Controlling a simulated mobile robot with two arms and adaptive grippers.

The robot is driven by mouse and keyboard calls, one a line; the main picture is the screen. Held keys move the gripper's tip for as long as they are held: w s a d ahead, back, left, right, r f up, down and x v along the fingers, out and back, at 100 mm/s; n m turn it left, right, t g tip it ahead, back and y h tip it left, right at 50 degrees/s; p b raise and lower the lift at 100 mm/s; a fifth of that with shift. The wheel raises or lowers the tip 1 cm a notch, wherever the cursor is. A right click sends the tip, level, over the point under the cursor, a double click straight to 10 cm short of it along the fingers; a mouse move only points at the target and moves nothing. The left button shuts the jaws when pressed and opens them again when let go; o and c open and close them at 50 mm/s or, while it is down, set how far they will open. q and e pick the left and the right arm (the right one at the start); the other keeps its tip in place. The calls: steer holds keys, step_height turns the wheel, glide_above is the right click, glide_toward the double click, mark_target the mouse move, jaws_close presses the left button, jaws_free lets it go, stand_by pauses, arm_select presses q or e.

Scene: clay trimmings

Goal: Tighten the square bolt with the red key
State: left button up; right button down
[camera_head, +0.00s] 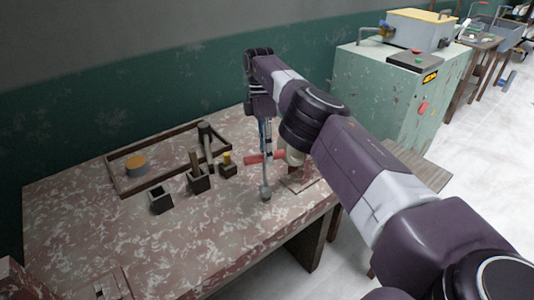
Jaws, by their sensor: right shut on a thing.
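The red key (258,159) has a red crossbar handle, a thin grey shaft and a rounded grey lower end, over the right part of the worktable (190,255). My right gripper (266,146) points down and is shut on the red key. The key hangs roughly upright; I cannot tell whether its lower end touches anything. A thin plate (305,183) lies on the table right of the key, with a pale cylindrical thing (294,156) over it, partly hidden by my arm. I cannot make out the square bolt. My left gripper is not in view.
Left of the key stand an open dark block (160,202), a block with an upright brown piece (198,182) and a small yellow-topped block (228,170). Behind them, a framed tray (125,187) holds an orange-topped round thing (136,165). A green cabinet (385,90) stands behind right.

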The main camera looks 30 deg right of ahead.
step_height(320, 180, up, 12)
steer(key=p, duration=1)
steer(key=shift+f+p, duration=0.2)
steer(key=shift+p, duration=0.1)
